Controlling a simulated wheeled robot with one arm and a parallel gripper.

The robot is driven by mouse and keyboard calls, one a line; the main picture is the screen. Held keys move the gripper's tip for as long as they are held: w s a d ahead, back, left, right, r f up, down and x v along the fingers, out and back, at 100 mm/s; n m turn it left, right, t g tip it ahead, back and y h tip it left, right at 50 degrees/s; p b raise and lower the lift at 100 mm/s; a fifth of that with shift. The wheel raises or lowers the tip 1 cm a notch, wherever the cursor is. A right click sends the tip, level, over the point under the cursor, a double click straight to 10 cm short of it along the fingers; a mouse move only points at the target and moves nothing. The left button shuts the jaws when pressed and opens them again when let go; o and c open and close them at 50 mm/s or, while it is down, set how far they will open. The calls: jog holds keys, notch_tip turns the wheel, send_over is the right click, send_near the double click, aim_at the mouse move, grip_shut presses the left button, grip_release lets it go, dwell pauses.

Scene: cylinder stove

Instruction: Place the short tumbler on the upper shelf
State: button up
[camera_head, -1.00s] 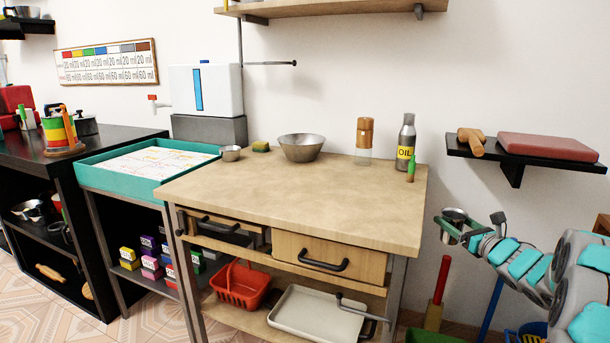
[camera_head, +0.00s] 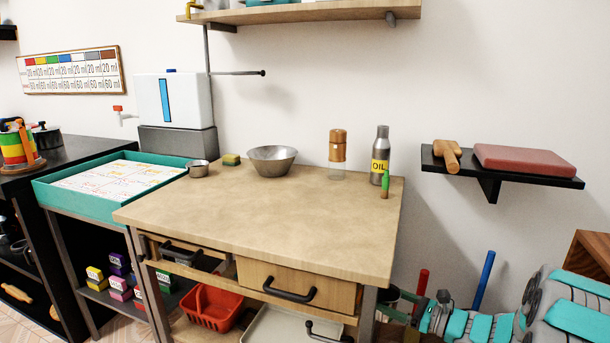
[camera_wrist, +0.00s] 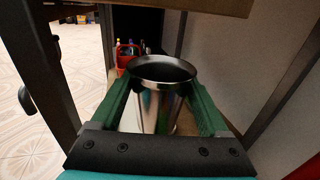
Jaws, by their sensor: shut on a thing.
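The short tumbler (camera_wrist: 160,105) is a shiny metal cup, upright between the green fingers of my gripper (camera_wrist: 165,90) in the wrist view. My gripper is shut on it. In the head view my gripper (camera_head: 392,298) is low at the right of the worktable, beside its front right leg, and I cannot make out the tumbler there. The upper shelf (camera_head: 300,14) is a wooden board on the wall at the top of the head view. Only the lower parts of a few things on it show.
The worktable (camera_head: 260,215) carries a metal bowl (camera_head: 272,160), a small metal cup (camera_head: 198,169), a sponge (camera_head: 231,159), a brown-topped jar (camera_head: 337,150) and an oil bottle (camera_head: 380,158). A black wall shelf (camera_head: 560,181) is at right. The table's middle is clear.

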jog(key=shift+w+a+r, duration=0.1)
jog(key=shift+a+r, duration=0.05)
jog(key=shift+a, duration=0.8)
jog(key=shift+s+a+f, duration=0.15)
jog(key=shift+a+f, duration=0.05)
jog(key=shift+a, duration=0.85)
jog(key=shift+s+a+f, duration=0.1)
jog(key=shift+a+f, duration=0.05)
jog(key=shift+a, duration=0.85)
jog(key=shift+d, duration=0.1)
